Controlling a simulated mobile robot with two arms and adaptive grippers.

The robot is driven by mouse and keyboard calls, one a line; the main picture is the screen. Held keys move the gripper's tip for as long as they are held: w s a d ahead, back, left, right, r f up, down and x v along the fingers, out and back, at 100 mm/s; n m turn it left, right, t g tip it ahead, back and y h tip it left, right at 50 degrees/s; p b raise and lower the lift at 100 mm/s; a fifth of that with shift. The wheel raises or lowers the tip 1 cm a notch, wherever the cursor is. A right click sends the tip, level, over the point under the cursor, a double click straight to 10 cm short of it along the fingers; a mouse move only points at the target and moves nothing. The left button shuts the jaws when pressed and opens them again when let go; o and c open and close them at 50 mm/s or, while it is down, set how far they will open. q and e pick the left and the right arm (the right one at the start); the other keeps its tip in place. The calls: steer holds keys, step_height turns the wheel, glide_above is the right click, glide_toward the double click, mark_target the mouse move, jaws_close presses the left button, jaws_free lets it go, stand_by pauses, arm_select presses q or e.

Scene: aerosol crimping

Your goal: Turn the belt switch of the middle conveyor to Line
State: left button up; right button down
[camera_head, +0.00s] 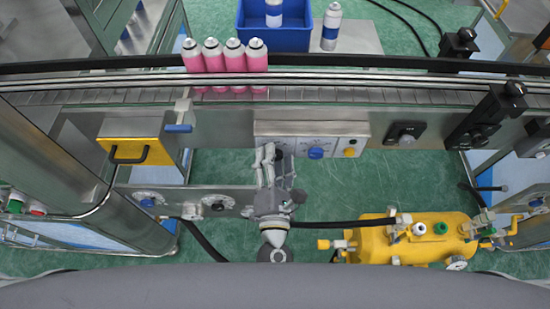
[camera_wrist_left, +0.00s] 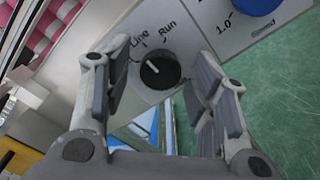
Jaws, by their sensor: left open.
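The belt switch (camera_wrist_left: 160,72) is a round black knob with a white pointer line, on a light panel marked "Line" and "Run" above it. I cannot tell exactly which label the pointer lines up with. My left gripper (camera_head: 274,160) is open in front of the control panel (camera_head: 340,130) of the middle conveyor. In the left wrist view, its two fingers (camera_wrist_left: 160,95) stand on either side of the knob, apart from it as far as I can see. In the head view the gripper largely covers the knob. My right gripper is out of view.
A blue dial (camera_head: 316,153) and a yellow button (camera_head: 350,152) are right of the switch. Pink cans (camera_head: 230,57) stand on the conveyor above. A yellow box (camera_head: 136,137) is on the left, and a yellow tank (camera_head: 400,243) is below right.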

arm_select(q)
steer(key=s, duration=1.2)
steer(key=shift+w, duration=0.1)
step_height(320, 180, down, 15)
steer(key=d+m+g+h, duration=0.1)
steer(key=m+g+h, duration=0.3)
steer(key=m, duration=0.8)
steer(key=s+a+f+m+g, duration=0.2)
steer(key=a+f+m, duration=0.15)
steer(key=f, duration=0.55)
steer(key=s+a+f+m+g, duration=0.3)
steer(key=f+m, duration=0.2)
steer(key=f, duration=0.4)
steer(key=s+a+f+m+g+y, duration=0.4)
steer(key=s+a+f+m+g, duration=0.3)
steer(key=s+a+f, duration=0.7)
steer(key=s+a+g, duration=0.1)
steer(key=s+a, duration=0.1)
steer(key=a, duration=0.1)
steer(key=shift+s+a+f+m, duration=0.3)
steer(key=shift+a+f+m, duration=0.05)
steer(key=shift+a, duration=0.05)
